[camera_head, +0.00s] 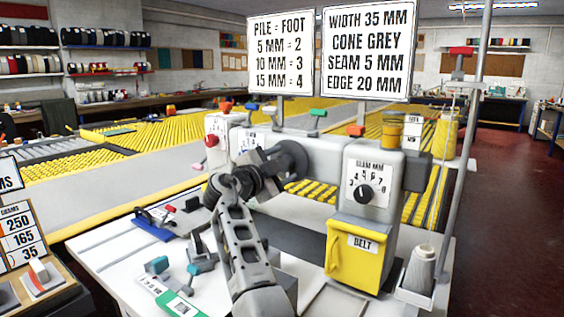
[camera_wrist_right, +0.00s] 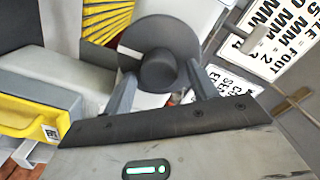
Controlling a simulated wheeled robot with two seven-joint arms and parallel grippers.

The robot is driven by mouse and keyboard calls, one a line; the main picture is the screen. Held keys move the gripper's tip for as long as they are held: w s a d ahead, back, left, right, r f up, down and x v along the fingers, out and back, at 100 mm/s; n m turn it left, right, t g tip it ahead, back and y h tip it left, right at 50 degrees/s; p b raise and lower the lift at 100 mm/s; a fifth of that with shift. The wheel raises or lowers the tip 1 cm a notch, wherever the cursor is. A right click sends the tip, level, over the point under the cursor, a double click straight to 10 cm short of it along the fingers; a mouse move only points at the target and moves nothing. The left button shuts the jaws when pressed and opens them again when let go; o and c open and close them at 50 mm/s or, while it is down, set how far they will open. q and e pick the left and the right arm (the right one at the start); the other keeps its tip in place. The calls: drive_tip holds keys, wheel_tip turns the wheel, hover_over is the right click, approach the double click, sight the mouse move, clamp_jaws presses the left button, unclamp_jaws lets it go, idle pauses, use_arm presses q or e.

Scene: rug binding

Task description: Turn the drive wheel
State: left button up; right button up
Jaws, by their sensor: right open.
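The drive wheel (camera_head: 295,155) is a dark round disc on the near side of the grey sewing machine (camera_head: 325,158). In the right wrist view the wheel (camera_wrist_right: 180,38) faces me, with a thick round hub (camera_wrist_right: 158,72) at its middle and a pale mark on its left part. My right gripper (camera_head: 272,168) is in front of the wheel. Its two fingers (camera_wrist_right: 161,74) are apart, one on each side of the hub; I cannot tell whether they touch it. The arm and gripper hide part of the wheel in the head view. My left gripper is not in view.
A dial (camera_head: 366,193) and a yellow belt cover (camera_head: 355,255) are on the machine's right end. A grey thread cone (camera_head: 421,268) stands at right. Small tools, including a blue-based one (camera_head: 152,226), lie on the white table (camera_head: 110,255). Two signs (camera_head: 368,52) stand behind.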

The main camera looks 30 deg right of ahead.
drive_tip(key=c, duration=1)
drive_tip(key=shift+f, duration=0.1)
